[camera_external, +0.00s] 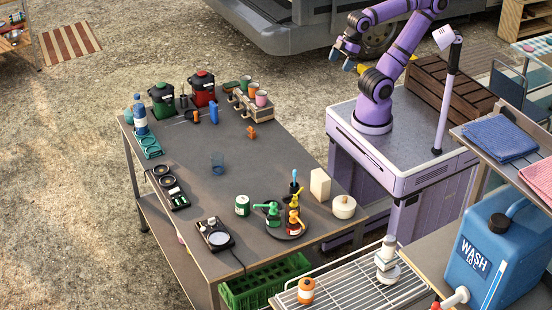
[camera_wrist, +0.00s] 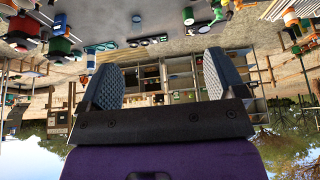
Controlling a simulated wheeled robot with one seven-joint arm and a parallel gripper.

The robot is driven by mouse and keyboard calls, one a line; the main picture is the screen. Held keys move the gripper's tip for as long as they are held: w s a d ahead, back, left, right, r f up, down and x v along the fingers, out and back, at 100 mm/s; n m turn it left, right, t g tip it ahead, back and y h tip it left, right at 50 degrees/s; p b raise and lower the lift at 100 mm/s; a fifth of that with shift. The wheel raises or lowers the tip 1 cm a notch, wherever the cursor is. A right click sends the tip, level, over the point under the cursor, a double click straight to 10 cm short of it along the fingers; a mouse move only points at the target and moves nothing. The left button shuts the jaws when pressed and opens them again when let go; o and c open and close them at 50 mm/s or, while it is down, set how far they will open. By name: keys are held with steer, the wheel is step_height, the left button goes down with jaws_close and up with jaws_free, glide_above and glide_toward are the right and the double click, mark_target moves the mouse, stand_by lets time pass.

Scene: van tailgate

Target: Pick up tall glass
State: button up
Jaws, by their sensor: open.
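A clear bluish glass (camera_external: 217,163), the only see-through tumbler I can make out, stands upright near the middle of the dark table (camera_external: 190,210). Bare tabletop surrounds it. My gripper (camera_external: 342,60) is raised beyond the table's back right side, well away from the glass. In the wrist view my gripper (camera_wrist: 160,76) shows two padded fingers wide apart with nothing between them.
Red (camera_external: 202,88) and green (camera_external: 162,100) pots and a rack of cups (camera_external: 250,104) stand at the table's back. A tray of bottles (camera_external: 287,229), a green can (camera_external: 242,205) and a white round pot (camera_external: 344,206) stand at front right. A scale (camera_external: 214,234) sits at front.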

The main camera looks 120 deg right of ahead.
steer(key=m+g+y, duration=0.1)
steer(key=m+g, duration=0.5)
steer(key=m, duration=0.3)
glide_above(218, 161)
steer(key=d, duration=0.3)
step_height(218, 161, down, 33)
steer(key=f, duration=0.7)
steer(key=s+f, duration=0.1)
steer(key=f, duration=0.2)
steer(key=shift+a+f, duration=0.25)
steer(key=shift+f, duration=0.1)
steer(key=c, duration=1)
